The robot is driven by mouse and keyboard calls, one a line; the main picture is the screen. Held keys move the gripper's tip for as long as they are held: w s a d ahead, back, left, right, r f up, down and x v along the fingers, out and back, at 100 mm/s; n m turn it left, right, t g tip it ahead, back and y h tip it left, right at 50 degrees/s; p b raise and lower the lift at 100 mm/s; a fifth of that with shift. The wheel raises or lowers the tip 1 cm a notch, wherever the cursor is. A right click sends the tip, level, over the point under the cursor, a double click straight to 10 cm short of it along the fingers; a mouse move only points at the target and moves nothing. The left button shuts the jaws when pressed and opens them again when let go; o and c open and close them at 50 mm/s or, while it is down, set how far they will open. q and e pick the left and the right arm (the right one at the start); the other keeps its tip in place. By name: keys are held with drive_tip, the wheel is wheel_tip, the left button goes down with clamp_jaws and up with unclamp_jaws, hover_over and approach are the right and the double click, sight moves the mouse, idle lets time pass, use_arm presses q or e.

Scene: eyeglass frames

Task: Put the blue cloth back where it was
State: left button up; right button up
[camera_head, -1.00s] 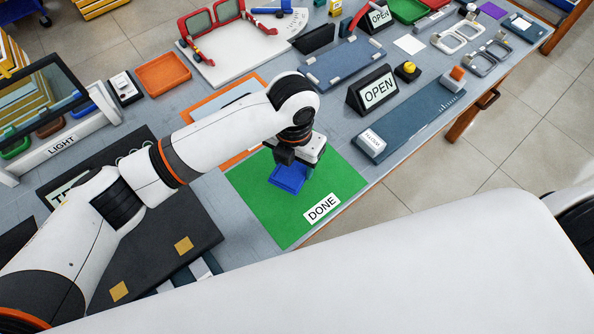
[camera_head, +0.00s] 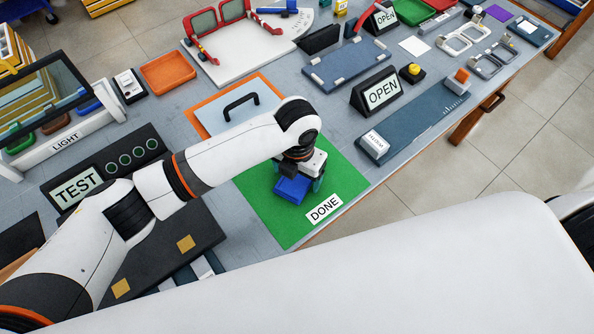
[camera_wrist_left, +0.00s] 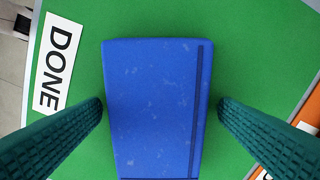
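A blue, box-like item with a dark band along one side lies on the green DONE mat (camera_head: 258,215). It is the blue item (camera_head: 292,190) under my left gripper in the head view. In the left wrist view the same blue item (camera_wrist_left: 155,110) fills the middle. I cannot tell whether it is the cloth; no loose cloth shows clearly. My left gripper (camera_wrist_left: 160,106) is open, with one teal finger on each side of the item and green mat showing in the gaps. My right gripper is out of view.
An orange-edged board with a black handle (camera_head: 240,104) lies behind the mat. The black TEST panel (camera_head: 85,183) is to its left. An OPEN sign (camera_head: 380,91), a blue-grey ruler strip (camera_head: 420,120) and an orange tray (camera_head: 167,73) stand around. The mat's front corner is near the table edge.

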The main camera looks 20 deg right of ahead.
use_arm(q)
drive_tip(key=shift+r, duration=0.1)
wheel_tip(320, 180, up, 12)
idle(0.6)
idle(0.4)
